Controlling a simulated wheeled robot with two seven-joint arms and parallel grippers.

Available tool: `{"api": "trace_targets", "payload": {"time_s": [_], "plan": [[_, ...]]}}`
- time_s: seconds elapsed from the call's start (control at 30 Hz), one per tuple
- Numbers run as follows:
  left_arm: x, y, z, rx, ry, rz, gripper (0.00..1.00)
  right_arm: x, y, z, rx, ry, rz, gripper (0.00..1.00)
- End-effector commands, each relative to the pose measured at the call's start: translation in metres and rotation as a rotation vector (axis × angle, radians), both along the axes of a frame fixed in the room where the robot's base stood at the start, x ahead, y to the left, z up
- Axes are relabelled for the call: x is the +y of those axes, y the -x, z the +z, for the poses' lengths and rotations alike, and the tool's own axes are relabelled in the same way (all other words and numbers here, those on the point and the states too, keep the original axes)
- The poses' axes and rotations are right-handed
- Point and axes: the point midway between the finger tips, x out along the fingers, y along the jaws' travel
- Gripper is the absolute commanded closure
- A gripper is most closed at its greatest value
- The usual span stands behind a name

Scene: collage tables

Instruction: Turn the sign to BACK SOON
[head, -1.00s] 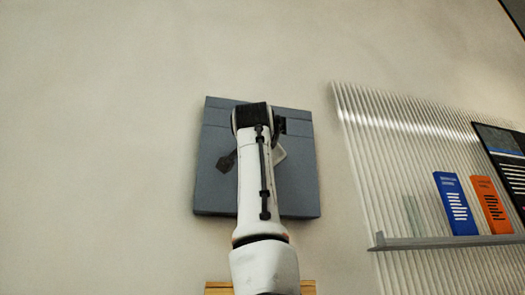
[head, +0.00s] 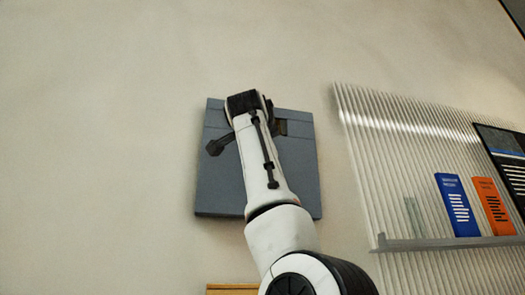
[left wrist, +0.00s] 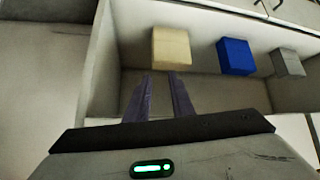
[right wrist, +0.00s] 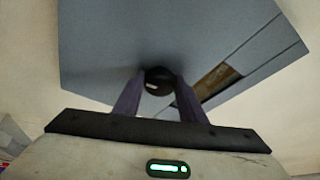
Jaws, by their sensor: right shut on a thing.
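The sign is a grey-blue square board (head: 225,190) on the wall in the head view. My right arm crosses in front of it and hides its middle. In the right wrist view the board (right wrist: 110,45) fills the upper part, with a round dark knob (right wrist: 152,88) on its face. My right gripper (right wrist: 158,78) is shut on this knob. A narrow window (right wrist: 215,80) in the board shows a brown patch; I cannot read any lettering. The window (head: 280,128) also shows in the head view. My left gripper (left wrist: 161,75) is slightly open and empty, away from the sign.
In the head view, a ribbed panel to the right carries a shelf (head: 450,242) with a blue booklet (head: 457,203) and an orange booklet (head: 492,205). A cream block (left wrist: 171,48), blue block (left wrist: 236,56) and grey block (left wrist: 288,63) lie beyond my left gripper.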

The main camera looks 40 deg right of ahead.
Motion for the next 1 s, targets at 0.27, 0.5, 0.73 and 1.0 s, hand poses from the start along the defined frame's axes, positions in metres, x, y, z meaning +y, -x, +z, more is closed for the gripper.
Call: {"api": "trace_targets", "payload": {"time_s": [0.27,0.5,0.73,1.0], "plan": [[0.000,0.000,0.000,-0.001,0.000,0.000,0.79,0.000,0.000,-0.001,0.001,0.000,-0.001,0.45],[0.000,0.000,-0.003,-0.001,0.000,0.000,0.79,0.003,0.002,-0.002,0.000,0.001,0.000,0.45],[0.000,-0.001,-0.022,-0.001,0.000,0.000,0.79,0.032,0.025,-0.010,-0.002,0.003,0.001,0.45],[0.000,0.000,-0.036,-0.001,0.000,0.000,0.79,0.067,0.057,-0.015,-0.002,0.001,0.002,0.45]]}}
